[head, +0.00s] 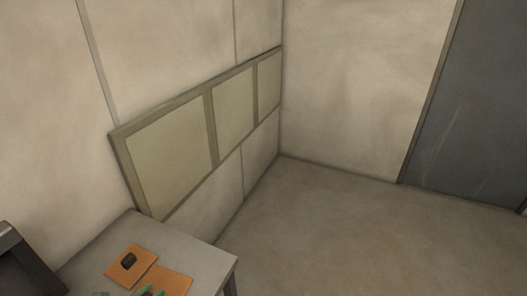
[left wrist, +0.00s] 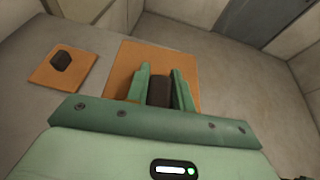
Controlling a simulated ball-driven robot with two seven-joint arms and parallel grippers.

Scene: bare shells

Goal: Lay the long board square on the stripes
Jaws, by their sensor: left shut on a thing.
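My left gripper (left wrist: 161,74) is over the larger orange mat (left wrist: 124,58) on the grey table, its two green fingers shut on a dark block (left wrist: 160,92). The fingers hide the block's sides, and I cannot tell whether it touches the mat. Only green tips of this gripper (head: 149,291) show at the bottom edge of the head view, in front of the larger mat (head: 172,280). A smaller orange mat (head: 131,265) beside it carries another dark rounded block (head: 128,261). I cannot make out a long board or stripes. My right gripper is not in view.
The grey table (head: 190,248) has bare top around the mats. A framed panel of three pale sections (head: 170,145) is on the wall behind. The floor (head: 330,230) to the right is clear, up to a dark door (head: 475,110).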

